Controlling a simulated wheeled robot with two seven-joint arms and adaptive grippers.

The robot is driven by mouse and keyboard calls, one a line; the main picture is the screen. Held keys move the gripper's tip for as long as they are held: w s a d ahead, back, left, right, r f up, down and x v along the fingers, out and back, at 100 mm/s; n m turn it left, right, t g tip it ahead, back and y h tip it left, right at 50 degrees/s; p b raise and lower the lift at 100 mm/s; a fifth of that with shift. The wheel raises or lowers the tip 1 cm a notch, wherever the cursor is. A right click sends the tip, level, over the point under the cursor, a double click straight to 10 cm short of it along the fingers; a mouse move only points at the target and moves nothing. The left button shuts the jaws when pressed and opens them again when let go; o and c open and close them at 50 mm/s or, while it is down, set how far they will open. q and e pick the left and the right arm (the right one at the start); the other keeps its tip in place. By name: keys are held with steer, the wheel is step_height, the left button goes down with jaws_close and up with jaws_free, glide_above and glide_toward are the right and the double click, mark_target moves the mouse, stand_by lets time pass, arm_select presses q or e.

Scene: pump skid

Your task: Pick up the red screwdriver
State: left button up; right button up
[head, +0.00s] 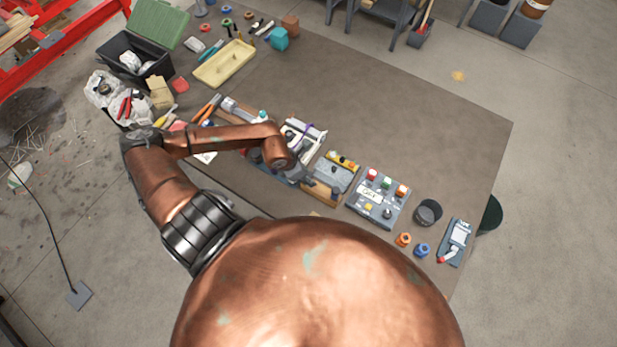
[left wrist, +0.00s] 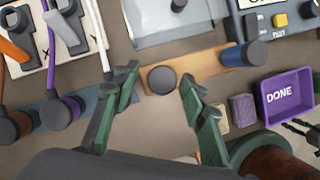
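My left gripper (head: 312,186) is over the front part of the table. In the left wrist view its two green fingers (left wrist: 160,82) are open, one on each side of a dark round cap (left wrist: 162,80), with gaps on both sides. The cap stands over a wooden block (left wrist: 205,66), which shows in the head view as a brown strip (head: 322,196). A blue handle with a dark end (left wrist: 243,55) stands at the block's right end. The cap looks like a handle end seen from above; its sides are hidden, so I cannot tell its colour. I see no clearly red screwdriver.
A grey button panel (head: 378,198) is right of the block. A purple tray marked DONE (left wrist: 287,97) is near the right finger. A yellow tray (head: 225,64) lies farther back. The table's (head: 420,120) back right is clear.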

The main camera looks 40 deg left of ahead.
arm_select(q)
steer(key=shift+x, duration=0.85)
steer(key=shift+c, duration=0.3)
jaws_close()
